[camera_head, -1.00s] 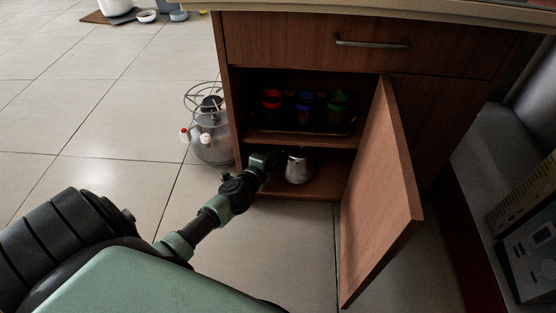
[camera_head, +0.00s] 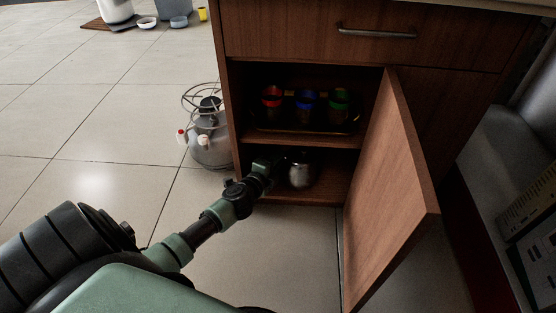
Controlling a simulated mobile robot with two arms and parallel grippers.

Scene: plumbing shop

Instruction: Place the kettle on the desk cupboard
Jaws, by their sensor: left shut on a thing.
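The desk cupboard (camera_head: 350,141) is brown wood with its door (camera_head: 392,195) swung open to the right. A silver metal kettle (camera_head: 302,174) is in its dark lower compartment, at or just above the bottom board. My left arm reaches in from the lower left. My left gripper (camera_head: 281,170) is at the kettle's left side and shut on it; the fingertips and the kettle's handle are hard to make out in the shadow. My right gripper does not show.
The upper shelf holds a dark tray (camera_head: 307,128) with red, blue and green cups. A closed drawer (camera_head: 370,38) is above. A grey gas cylinder (camera_head: 208,142) stands on the floor left of the cupboard. The open door limits room on the right.

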